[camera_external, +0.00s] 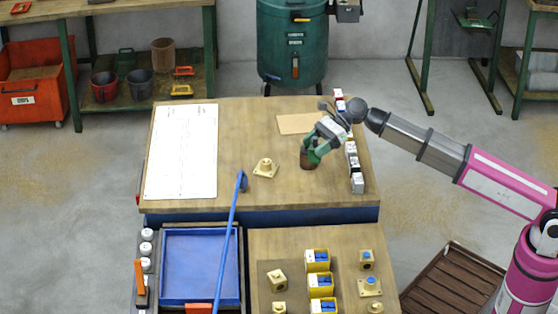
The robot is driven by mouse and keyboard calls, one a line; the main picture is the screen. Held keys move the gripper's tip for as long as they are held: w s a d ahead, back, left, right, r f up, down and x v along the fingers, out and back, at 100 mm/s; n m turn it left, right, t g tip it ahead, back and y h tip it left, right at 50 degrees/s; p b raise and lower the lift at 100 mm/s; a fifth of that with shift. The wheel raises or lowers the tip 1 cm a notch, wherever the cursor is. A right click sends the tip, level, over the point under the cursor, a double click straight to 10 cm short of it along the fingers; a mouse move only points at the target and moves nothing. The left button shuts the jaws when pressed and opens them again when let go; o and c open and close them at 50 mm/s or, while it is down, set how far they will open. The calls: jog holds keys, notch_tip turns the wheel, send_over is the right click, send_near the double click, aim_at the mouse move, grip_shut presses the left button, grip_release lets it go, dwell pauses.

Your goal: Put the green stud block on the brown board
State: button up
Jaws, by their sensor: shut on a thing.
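My gripper (315,144) is over the right part of the wooden table, tilted down and to the left. It is shut on a small green piece (314,154), which looks like the green stud block; the fingers hide much of it. A dark brown round thing (307,161) shows just below and left of it; I cannot tell whether they touch. The flat brown board (292,124) lies behind and to the left of my gripper, with its right end close to the arm. Its visible surface is bare.
A row of small white and dark boxes (356,180) stands along the table's right edge, close under my arm. A brass flanged part (265,168) lies left of my gripper. A large white sheet (182,150) covers the left side. A blue bar (232,220) rises at the front.

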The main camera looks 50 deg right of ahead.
jog(key=w+d+m+t+h, duration=0.3)
jog(key=w+d+m+t, duration=0.3)
jog(key=w+d, duration=1)
send_over(302, 123)
notch_tip(302, 123, down, 6)
jog(key=shift+f, duration=2.1)
jog(key=shift+f, duration=0.1)
jog(key=o, duration=1.3)
